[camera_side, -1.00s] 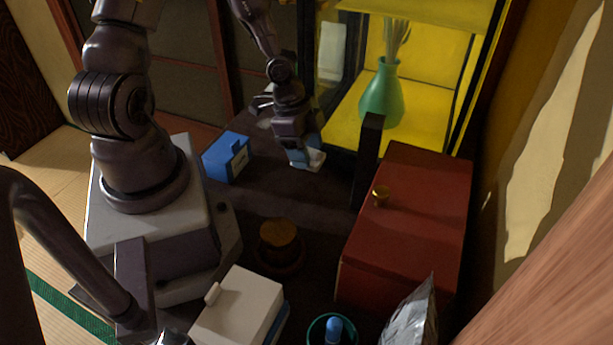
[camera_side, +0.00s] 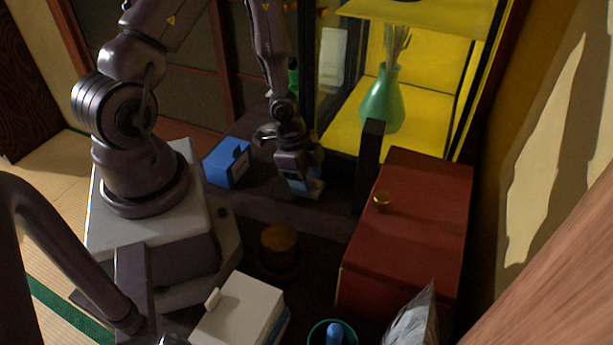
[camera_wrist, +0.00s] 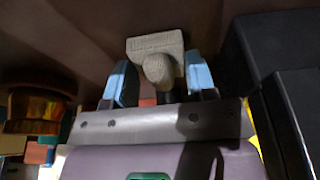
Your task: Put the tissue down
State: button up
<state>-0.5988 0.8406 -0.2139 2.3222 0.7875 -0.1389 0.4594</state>
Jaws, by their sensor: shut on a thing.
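My gripper (camera_side: 302,182) hangs low over the dark surface, between the blue box and the display case. Its two blue fingers show in the wrist view (camera_wrist: 162,82), closed on a small pale thing, which I take to be the tissue (camera_wrist: 156,45). There it looks like a rounded knob in front of a flatter, grey-beige piece.
A blue box (camera_side: 226,163) stands left of my gripper. A dark post (camera_side: 367,165) and a red chest (camera_side: 415,220) with a gold knob are to the right. A round brown pot (camera_side: 279,243), white box (camera_side: 240,308) and green vase (camera_side: 381,100) are also around. Dark surface lies bare below my gripper.

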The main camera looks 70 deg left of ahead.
jog(key=o, duration=1)
jog(key=shift+f, duration=0.1)
jog(key=shift+c, duration=0.2)
jog(key=shift+v, duration=3.9)
